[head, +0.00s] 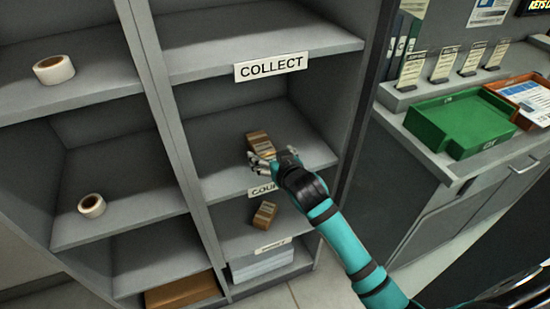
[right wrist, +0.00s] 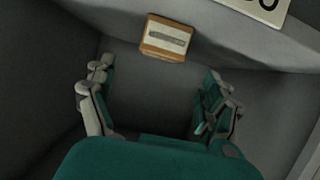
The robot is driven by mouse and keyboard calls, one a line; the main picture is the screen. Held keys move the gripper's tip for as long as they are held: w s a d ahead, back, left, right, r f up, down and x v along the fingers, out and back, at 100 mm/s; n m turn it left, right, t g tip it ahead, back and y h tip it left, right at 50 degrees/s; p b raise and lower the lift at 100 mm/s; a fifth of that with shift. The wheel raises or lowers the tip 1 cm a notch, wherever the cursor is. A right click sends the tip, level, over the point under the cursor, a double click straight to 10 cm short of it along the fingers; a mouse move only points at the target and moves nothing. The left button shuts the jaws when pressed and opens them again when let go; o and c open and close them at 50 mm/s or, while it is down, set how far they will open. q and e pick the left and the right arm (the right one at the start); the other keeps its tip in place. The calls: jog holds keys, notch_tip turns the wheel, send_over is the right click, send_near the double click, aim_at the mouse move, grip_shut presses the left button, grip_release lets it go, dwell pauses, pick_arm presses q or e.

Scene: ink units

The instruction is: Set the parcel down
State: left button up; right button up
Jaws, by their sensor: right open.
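A small brown parcel (head: 260,139) with a pale label lies on the middle shelf (head: 218,165) of the grey unit, below the COLLECT sign (head: 271,66). My right gripper (head: 262,158) is at this shelf, right by the parcel and partly in front of it. In the right wrist view my right gripper (right wrist: 158,100) is open, with nothing between its fingers. A parcel (right wrist: 166,38) rests past the fingertips there, apart from both. A second brown parcel (head: 263,214) sits on the shelf below. My left gripper is not in view.
White tape rolls (head: 54,70) (head: 91,206) lie on the left shelves. An upright divider (head: 160,90) separates the columns. A green tray (head: 465,122) and an orange tray (head: 530,95) stand on the right counter. The middle shelf has free room left of the parcel.

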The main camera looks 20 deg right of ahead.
jog(key=v, duration=0.2)
jog(key=shift+s+r, duration=0.15)
jog(key=shift+s, duration=0.05)
